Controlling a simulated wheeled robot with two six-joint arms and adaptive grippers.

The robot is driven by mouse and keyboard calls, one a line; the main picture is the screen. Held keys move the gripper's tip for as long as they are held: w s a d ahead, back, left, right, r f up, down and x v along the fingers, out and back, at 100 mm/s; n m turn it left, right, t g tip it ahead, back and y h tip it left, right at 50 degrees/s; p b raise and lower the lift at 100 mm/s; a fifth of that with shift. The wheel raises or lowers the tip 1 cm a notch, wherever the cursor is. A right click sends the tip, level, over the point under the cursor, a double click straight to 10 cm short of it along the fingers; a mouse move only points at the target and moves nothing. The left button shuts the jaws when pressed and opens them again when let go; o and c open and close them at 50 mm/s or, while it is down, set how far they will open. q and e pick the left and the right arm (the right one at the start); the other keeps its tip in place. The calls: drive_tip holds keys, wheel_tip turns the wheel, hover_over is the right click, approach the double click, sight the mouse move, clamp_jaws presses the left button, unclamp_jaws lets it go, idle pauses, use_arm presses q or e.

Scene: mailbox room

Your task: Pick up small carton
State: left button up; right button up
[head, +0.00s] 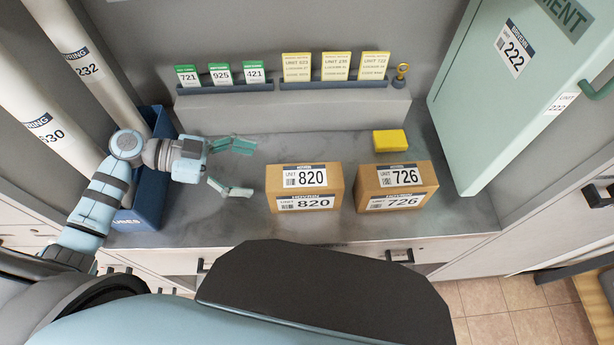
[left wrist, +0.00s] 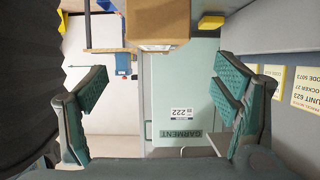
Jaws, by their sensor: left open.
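Two small brown cartons stand side by side on the grey counter: one labelled 820 (head: 305,189) and, to its right, one labelled 726 (head: 396,187). My left gripper (head: 246,169) is open and empty. It lies left of the 820 carton with its fingers pointing right toward it, a short gap apart. In the left wrist view a brown carton (left wrist: 157,22) shows at the top middle, beyond the spread fingers; its label is hidden there. My right gripper does not show.
A yellow block (head: 389,140) sits behind the 726 carton. A mint garment box 222 (head: 515,80) stands at the right. A ledge with green and yellow cards (head: 323,66) runs along the back. A blue bin (head: 150,205) and white tubes (head: 85,55) stand at the left.

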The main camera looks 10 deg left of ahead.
sight(302, 177)
use_arm(q)
drive_tip(key=p+x, duration=0.1)
drive_tip(key=x, duration=0.7)
drive_tip(key=r+p+x, duration=0.1)
drive_tip(key=x, duration=0.4)
drive_tip(key=shift+d+p, duration=0.15)
drive_tip(key=shift+p, duration=0.2)
drive_tip(key=shift+d+f, duration=0.1)
drive_tip(key=shift+f, duration=0.05)
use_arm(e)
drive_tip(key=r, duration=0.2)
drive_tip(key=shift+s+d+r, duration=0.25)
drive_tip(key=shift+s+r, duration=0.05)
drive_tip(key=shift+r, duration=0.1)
use_arm(q)
clamp_jaws()
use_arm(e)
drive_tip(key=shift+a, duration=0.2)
